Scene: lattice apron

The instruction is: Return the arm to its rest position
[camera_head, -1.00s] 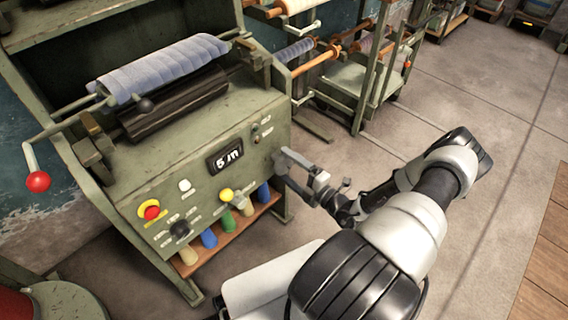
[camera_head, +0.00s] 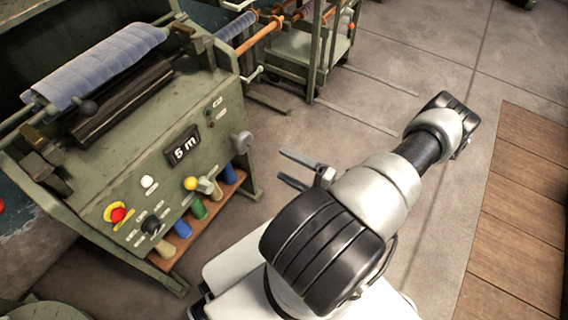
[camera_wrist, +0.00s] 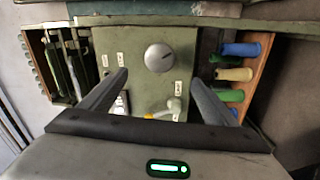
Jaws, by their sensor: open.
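My gripper (camera_head: 296,168) is open and empty in the head view. It is in free air to the right of the green machine (camera_head: 110,178), apart from it, with its fingers pointing left toward the machine's side. In the wrist view the two fingers of my gripper (camera_wrist: 160,88) are spread apart with nothing between them. Beyond them is the machine's panel with a round grey knob (camera_wrist: 159,58). That grey knob also shows on the machine's right side in the head view (camera_head: 241,142).
The machine carries a blue fabric roll (camera_head: 98,66), a red button (camera_head: 117,214), a yellow knob (camera_head: 190,183) and a shelf of coloured rolls (camera_head: 199,208). A green cart (camera_head: 330,58) stands behind. The concrete floor (camera_head: 335,120) right of the machine is clear, up to wooden boards (camera_head: 515,220).

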